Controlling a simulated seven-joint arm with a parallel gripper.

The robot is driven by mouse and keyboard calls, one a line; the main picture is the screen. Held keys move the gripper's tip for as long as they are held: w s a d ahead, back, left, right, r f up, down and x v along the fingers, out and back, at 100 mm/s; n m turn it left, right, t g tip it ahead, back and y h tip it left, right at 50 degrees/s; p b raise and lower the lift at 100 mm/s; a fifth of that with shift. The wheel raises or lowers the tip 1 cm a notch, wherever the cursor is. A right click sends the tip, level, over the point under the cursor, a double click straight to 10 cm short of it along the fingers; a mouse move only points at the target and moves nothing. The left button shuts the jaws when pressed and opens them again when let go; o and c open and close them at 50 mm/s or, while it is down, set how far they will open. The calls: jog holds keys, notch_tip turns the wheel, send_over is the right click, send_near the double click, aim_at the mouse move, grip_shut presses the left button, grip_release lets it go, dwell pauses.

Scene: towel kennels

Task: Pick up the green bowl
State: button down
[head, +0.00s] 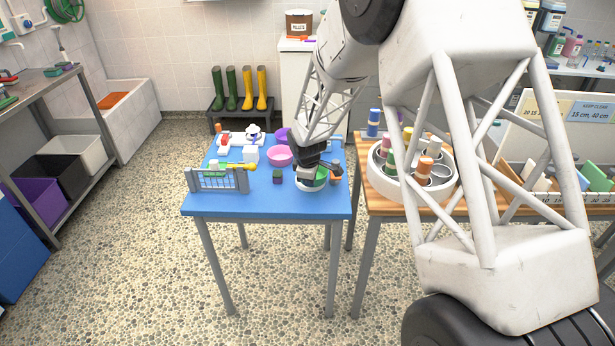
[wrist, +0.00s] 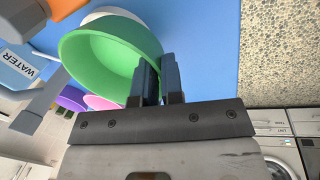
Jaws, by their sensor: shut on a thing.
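The green bowl (wrist: 100,58) fills the upper left of the wrist view, tilted with its inside towards the camera. My gripper (wrist: 161,68) is shut on its right rim, with one finger on either side of the wall. In the head view the green bowl (head: 319,178) shows at the right part of the blue table, partly hidden by my gripper (head: 313,166). A white round dish (head: 311,187) lies under or right behind it. I cannot tell whether the two touch.
A pink bowl (head: 279,156) and a purple bowl (head: 281,135) stand further back on the blue table (head: 270,207). A small dark cube (head: 277,176) sits left of the gripper. A grey toy fence (head: 217,181) stands at the left. An orange item (head: 337,172) is close on the right.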

jog(key=s+d+r, duration=0.1)
jog(key=s+d, duration=0.2)
jog(key=s, duration=0.9)
jog(key=shift+a+r, duration=0.1)
jog(key=shift+a, duration=0.1)
dwell(0.4)
jog(key=s+a+m, duration=0.4)
jog(key=s+a, duration=0.4)
jog(key=a, duration=0.2)
jog(key=shift+m+h, duration=0.4)
jog(key=shift+w+a, duration=0.1)
jog(key=w+a, duration=0.2)
jog(key=w, duration=0.2)
jog(key=w+a+f, duration=0.1)
jog(key=w+a, duration=0.1)
jog(key=w, duration=0.3)
jog(key=w+a, duration=0.2)
jog(key=w, duration=0.3)
jog(key=shift+w+a+f, duration=0.2)
jog(key=shift+a+f, duration=0.05)
jog(key=shift+f, duration=0.05)
